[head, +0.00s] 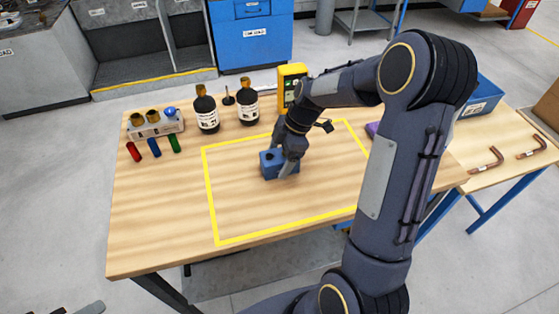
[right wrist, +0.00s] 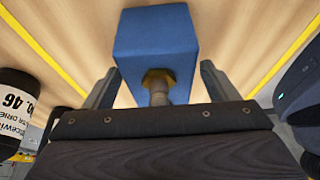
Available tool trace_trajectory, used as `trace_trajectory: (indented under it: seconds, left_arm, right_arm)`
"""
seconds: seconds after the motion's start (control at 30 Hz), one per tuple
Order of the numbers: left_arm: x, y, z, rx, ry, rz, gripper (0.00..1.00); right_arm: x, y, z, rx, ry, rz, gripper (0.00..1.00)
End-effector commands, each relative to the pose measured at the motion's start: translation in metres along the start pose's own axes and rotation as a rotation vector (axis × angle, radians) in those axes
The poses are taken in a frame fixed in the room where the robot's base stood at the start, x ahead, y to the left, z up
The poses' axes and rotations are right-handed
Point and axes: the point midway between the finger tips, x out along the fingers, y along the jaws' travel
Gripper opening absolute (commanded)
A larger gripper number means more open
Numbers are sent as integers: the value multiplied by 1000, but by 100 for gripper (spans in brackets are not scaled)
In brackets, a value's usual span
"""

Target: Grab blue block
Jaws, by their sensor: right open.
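The blue block (head: 268,165) stands on the wooden table inside the yellow outlined rectangle. In the right wrist view the blue block (right wrist: 155,40) lies ahead of my right gripper, with a brass-coloured fitting (right wrist: 158,78) on its near face. My right gripper (head: 284,166) is at the block in the head view and partly hides it. In the right wrist view the fingers of my right gripper (right wrist: 157,88) are open, one to each side of the block's near end. Contact with the block cannot be told. My left gripper is not in view.
Two dark bottles (head: 207,113) and a yellow device (head: 291,86) stand behind the block. A blue bin (head: 480,97) and copper tubes (head: 487,161) are at the right. The rectangle's front area is clear.

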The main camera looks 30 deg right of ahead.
Motion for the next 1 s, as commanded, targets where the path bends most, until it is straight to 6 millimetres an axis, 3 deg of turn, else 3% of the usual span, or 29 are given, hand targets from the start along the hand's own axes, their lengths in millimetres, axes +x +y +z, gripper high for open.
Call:
trace_trajectory:
  seconds: [0.1,0.63,1.0]
  left_arm:
    - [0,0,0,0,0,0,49]
    - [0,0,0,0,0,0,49]
    - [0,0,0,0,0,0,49]
  right_arm:
    - [0,0,0,0,0,0,77]
    - [-1,0,0,0,0,0,8]
    - [-6,1,-3,-1,1,2,8]
